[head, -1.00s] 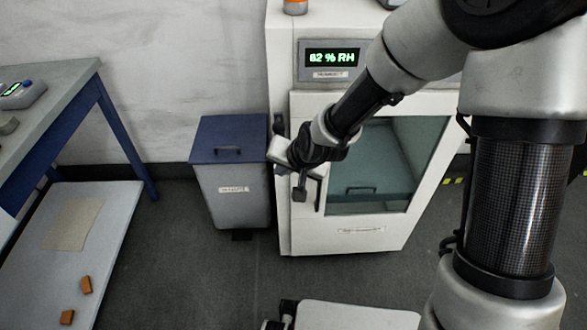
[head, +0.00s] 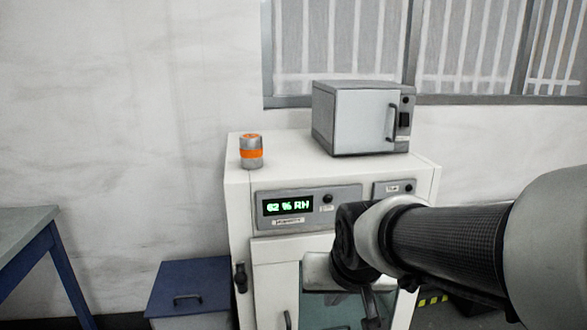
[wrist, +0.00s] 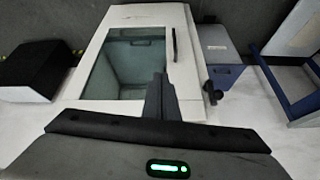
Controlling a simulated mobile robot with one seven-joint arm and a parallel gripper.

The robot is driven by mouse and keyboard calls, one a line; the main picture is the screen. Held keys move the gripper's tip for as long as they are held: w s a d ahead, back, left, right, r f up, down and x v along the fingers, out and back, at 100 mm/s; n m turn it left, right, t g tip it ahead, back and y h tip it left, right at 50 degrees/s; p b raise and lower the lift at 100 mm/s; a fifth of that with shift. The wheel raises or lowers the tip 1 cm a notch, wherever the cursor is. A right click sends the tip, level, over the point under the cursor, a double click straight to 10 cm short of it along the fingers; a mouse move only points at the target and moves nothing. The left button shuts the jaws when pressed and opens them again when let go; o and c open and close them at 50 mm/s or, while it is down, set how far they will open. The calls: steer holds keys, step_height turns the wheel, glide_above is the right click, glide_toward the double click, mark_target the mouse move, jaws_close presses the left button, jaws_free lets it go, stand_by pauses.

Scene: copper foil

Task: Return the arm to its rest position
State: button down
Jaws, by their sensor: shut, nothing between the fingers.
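My gripper (head: 372,312) is in front of the white humidity cabinet (head: 238,215) in the head view, low in the picture and partly cut off by the bottom edge. The arm reaches to it from the right. In the wrist view the fingers (wrist: 159,98) are together and empty, seen against the cabinet (wrist: 95,35) and its glass door. The wrist view shows the door closed, its dark handle (wrist: 174,45) apart from the fingers.
A grey oven (head: 352,120) and a grey-and-orange canister (head: 251,152) stand on the cabinet. A blue-lidded bin (head: 185,280) stands left of it. A blue-framed table (head: 48,240) is at far left. A black box (wrist: 35,70) shows in the wrist view.

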steer(key=s+d+r, duration=0.5)
steer(key=s+d, duration=0.2)
steer(key=s, duration=0.3)
step_height(320, 180, up, 23)
steer(key=s+p, duration=0.1)
steer(key=p, duration=2.1)
steer(key=shift+f+h+p, duration=0.2)
steer(key=shift+h+p, duration=0.1)
steer(key=shift+h, duration=0.1)
